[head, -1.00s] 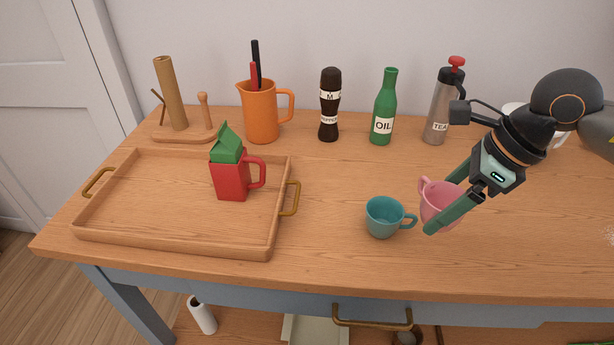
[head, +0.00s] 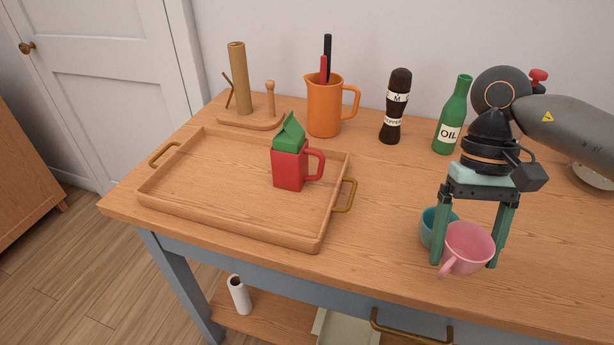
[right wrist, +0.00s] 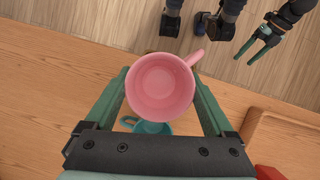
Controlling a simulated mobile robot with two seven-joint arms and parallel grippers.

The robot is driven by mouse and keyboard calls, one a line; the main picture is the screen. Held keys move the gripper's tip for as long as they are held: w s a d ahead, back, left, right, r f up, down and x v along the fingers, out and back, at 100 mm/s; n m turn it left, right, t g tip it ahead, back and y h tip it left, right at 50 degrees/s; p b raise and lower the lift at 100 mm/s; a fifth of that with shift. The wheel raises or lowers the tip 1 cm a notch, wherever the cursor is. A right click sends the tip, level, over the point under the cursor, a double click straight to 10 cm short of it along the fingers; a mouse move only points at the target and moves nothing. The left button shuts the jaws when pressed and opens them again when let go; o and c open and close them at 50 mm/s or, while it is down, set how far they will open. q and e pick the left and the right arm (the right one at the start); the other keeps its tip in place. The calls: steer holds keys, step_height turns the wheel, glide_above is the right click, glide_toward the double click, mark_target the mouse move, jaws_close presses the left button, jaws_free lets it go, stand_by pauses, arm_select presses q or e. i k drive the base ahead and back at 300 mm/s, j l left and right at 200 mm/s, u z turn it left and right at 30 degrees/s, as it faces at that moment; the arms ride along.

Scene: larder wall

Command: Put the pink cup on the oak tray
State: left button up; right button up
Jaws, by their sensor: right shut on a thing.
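The pink cup (head: 467,246) is between the fingers of my right gripper (head: 466,264), which is shut on it. Its handle points to the lower left in the head view. In the right wrist view I look down into the empty pink cup (right wrist: 161,88), between both fingers. The oak tray (head: 236,225) is at the left of the table, well left of the gripper, with brass handles. A red mug (head: 289,170) with a green carton-like top stands on its right part. My left gripper (right wrist: 243,60) shows only in the right wrist view, empty, fingers apart.
A teal cup (head: 428,228) stands just behind the pink cup, partly hidden. An orange jug (head: 324,108), pepper mill (head: 394,110), green oil bottle (head: 452,125) and wooden stand (head: 250,121) line the back. The table between tray and gripper is clear. The tray's left half is bare.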

mark_target(221, 152)
steer(key=k+j, duration=0.1)
steer(key=j, duration=1.3)
steer(key=i+j, duration=0.15)
steer(key=j, duration=0.25)
steer(key=i+j, duration=0.15)
steer(key=j, duration=0.25)
steer(key=i+j, duration=0.1)
steer(key=i, duration=0.5)
